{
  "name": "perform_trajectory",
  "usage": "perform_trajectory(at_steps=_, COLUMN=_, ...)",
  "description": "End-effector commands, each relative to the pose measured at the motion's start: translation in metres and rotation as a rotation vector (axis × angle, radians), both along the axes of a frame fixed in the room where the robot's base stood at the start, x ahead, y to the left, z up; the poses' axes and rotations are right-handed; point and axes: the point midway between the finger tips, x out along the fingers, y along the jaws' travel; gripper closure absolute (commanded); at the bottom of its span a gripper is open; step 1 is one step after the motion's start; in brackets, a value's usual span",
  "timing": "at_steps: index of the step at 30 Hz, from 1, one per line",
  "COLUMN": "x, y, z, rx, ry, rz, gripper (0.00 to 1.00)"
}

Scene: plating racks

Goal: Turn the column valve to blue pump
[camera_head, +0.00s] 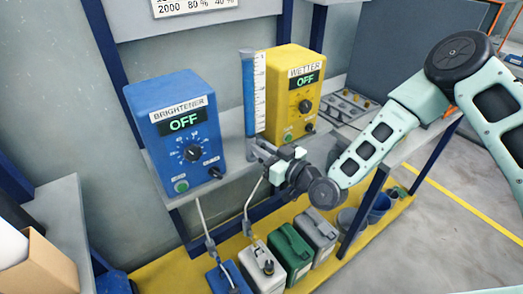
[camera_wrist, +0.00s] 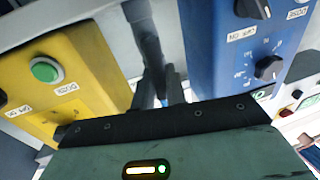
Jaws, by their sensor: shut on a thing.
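The blue pump (camera_head: 180,130) is labelled BRIGHTENER and reads OFF. The yellow pump (camera_head: 290,95), labelled WETTER, also reads OFF. Between them stands the clear column with blue liquid and a white scale (camera_head: 258,90). My gripper (camera_head: 262,156) is at the column's foot, shut on the column valve, which is mostly hidden by the fingers. In the wrist view the fingers (camera_wrist: 160,92) close around a small blue part, with the yellow pump (camera_wrist: 65,75) on the left and the blue pump (camera_wrist: 225,60) on the right. Which way the valve points cannot be told.
Both pumps stand on a grey shelf (camera_head: 235,180). Below, a blue, a white, a green (camera_head: 290,248) and a grey canister stand on a yellow base, with hoses running down to them. A tray of small parts (camera_head: 345,105) lies right of the yellow pump.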

Motion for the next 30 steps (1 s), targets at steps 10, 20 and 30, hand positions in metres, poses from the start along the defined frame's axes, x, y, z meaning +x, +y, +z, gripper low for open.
perform_trajectory(at_steps=10, x=0.006, y=-0.009, z=-0.007, rx=0.237, ry=0.157, rz=-0.003, gripper=1.0)
perform_trajectory(at_steps=20, x=0.012, y=-0.017, z=-0.012, rx=0.494, ry=0.332, rz=-0.005, gripper=1.0)
perform_trajectory(at_steps=30, x=0.015, y=-0.022, z=-0.017, rx=0.698, ry=0.472, rz=-0.006, gripper=1.0)
